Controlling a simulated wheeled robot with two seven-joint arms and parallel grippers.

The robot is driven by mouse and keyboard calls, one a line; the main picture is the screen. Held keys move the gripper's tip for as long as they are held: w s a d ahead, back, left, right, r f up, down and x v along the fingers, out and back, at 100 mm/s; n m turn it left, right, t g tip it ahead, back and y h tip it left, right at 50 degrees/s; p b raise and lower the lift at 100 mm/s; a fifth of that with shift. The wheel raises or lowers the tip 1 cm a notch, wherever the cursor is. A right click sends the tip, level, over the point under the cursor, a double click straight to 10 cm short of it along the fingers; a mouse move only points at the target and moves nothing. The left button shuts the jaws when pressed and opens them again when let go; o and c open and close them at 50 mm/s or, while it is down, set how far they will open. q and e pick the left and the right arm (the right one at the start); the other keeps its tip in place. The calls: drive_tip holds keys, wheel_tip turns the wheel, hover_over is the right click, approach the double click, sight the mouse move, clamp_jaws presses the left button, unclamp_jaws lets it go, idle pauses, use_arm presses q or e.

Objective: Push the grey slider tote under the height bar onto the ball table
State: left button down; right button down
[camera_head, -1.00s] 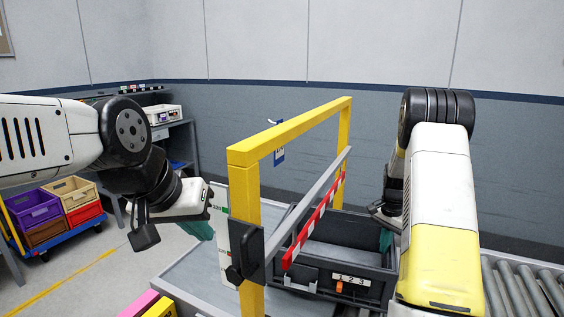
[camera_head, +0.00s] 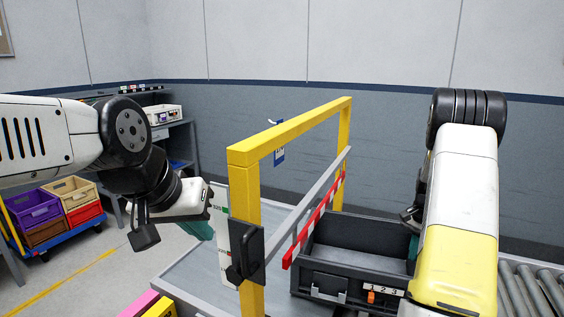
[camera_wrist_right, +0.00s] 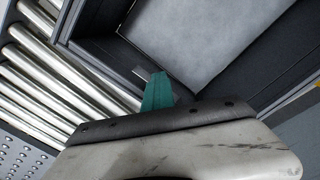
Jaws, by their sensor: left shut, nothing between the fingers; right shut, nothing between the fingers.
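The dark grey slider tote (camera_head: 345,283) stands upright just right of the height bar, with a "1 2 3" label and orange tab on its near side. The yellow height bar frame (camera_head: 290,130) carries a grey rail and a red-and-white strip (camera_head: 316,218). The grey ball table (camera_head: 185,272) lies left of and under the frame. My right gripper (camera_head: 413,246) is shut at the tote's right end, mostly hidden by my arm. In the right wrist view its teal fingers (camera_wrist_right: 158,92) overlap the tote's wall; contact is unclear. My left gripper (camera_head: 201,229) is shut and empty, left of the frame.
A roller conveyor (camera_head: 525,285) runs at the right. A white board (camera_head: 221,230) stands beside the left yellow post. Pink and yellow blocks (camera_head: 145,303) sit at the near edge. A blue cart with coloured crates (camera_head: 60,212) and a shelf (camera_head: 180,145) stand at the left.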

drive_tip(key=s+d, duration=0.3)
drive_tip(key=d, duration=0.3)
drive_tip(key=s+d, duration=0.3)
drive_tip(key=d, duration=0.4)
drive_tip(key=shift+s+f, duration=0.25)
drive_tip(key=shift+s, duration=0.05)
idle(1.3)
drive_tip(key=shift+a, duration=0.1)
wheel_tip(320, 180, up, 8)
drive_tip(key=shift+w+d+r, duration=0.15)
drive_tip(key=shift+d+r, duration=0.05)
idle(0.6)
